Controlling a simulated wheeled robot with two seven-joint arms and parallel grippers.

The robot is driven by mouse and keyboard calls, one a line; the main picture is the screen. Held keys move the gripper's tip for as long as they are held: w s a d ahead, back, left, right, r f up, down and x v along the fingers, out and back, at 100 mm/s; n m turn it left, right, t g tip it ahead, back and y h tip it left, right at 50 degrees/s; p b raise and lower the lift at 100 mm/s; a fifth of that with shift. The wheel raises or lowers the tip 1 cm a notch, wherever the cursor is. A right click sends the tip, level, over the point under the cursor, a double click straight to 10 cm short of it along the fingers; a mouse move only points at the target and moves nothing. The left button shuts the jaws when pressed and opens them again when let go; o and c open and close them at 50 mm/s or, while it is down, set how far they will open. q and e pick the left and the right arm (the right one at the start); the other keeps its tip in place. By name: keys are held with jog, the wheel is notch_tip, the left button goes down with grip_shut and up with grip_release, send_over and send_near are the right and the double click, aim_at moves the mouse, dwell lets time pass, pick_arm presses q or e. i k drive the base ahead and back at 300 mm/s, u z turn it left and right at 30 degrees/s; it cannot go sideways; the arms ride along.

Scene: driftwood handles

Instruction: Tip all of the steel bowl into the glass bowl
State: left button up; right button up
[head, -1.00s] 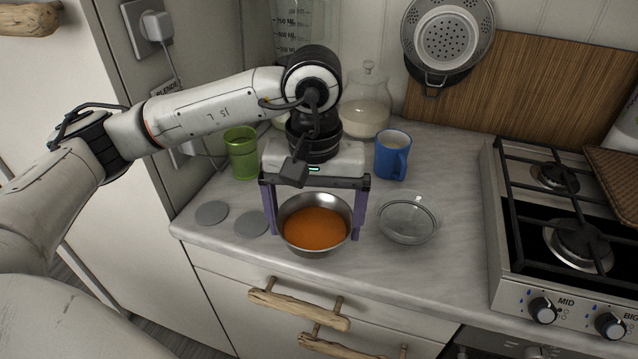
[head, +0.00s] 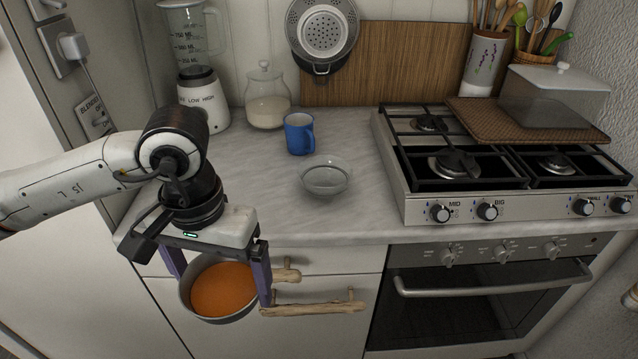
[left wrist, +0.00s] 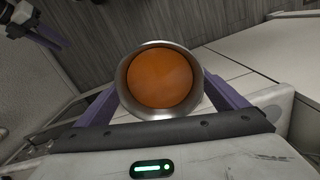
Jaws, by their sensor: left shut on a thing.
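The steel bowl (head: 185,301) holds an orange liquid or sauce and looks about level. My left gripper (head: 218,282) is shut on the bowl, one purple finger on each side. It holds the bowl out in front of the counter's front edge, before the drawers. In the left wrist view the steel bowl (left wrist: 125,85) shows between the two fingers (left wrist: 162,95) with the orange contents inside. The glass bowl (head: 326,178) stands on the counter, right of and behind my gripper, and looks empty.
A blue mug (head: 299,134) stands just behind the glass bowl. A glass jar (head: 267,100) and a blender (head: 202,95) stand at the back. The gas stove (head: 440,165) is to the right. Driftwood handles (head: 313,308) stick out from the drawers near the held bowl.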

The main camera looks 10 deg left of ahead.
aim_at(324, 177)
jog(key=u, duration=2.4)
jog(key=k, duration=0.65)
jog(key=z, duration=2.4)
